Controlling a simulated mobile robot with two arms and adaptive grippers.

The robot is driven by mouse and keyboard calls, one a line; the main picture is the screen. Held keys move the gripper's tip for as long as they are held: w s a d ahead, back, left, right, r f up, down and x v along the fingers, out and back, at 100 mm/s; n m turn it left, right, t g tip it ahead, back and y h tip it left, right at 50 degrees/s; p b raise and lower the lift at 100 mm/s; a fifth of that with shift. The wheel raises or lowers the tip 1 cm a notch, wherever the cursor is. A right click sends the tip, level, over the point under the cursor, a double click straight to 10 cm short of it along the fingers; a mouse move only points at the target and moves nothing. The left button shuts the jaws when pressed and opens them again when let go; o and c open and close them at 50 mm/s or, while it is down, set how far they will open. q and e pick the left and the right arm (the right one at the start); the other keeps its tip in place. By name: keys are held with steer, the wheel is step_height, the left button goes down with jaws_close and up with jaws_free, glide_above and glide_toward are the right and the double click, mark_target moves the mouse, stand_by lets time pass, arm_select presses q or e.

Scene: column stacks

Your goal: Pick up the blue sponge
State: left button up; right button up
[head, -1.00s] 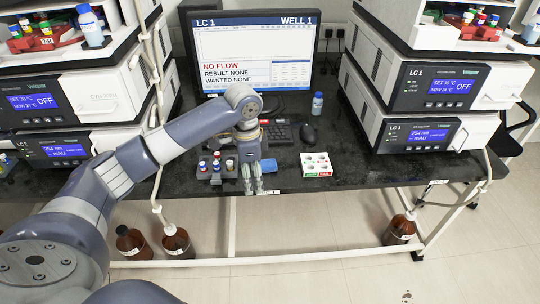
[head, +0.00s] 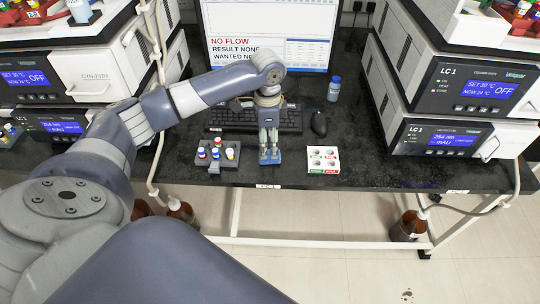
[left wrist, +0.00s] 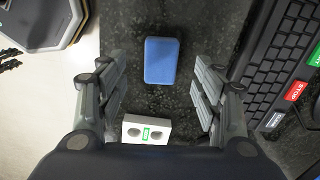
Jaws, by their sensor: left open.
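The blue sponge (head: 270,157) lies flat on the black bench near its front edge, partly hidden by my fingers in the head view. In the left wrist view the sponge (left wrist: 161,60) shows whole, a rounded blue block between the lines of the two fingers and apart from both. My left gripper (head: 270,153) points down over the sponge. It is open and empty, with a finger on each side in the left wrist view (left wrist: 159,82). My right gripper is not in view.
A white vial holder (head: 323,168) stands right of the sponge. A grey rack (head: 232,163) with capped vials stands left. Instrument stacks flank the bench.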

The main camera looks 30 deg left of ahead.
mark_target(269, 154)
arm_select(q)
steer(key=f, duration=0.5)
steer(key=shift+w+d, duration=0.1)
steer(key=shift+w, duration=0.1)
steer(key=c, duration=0.9)
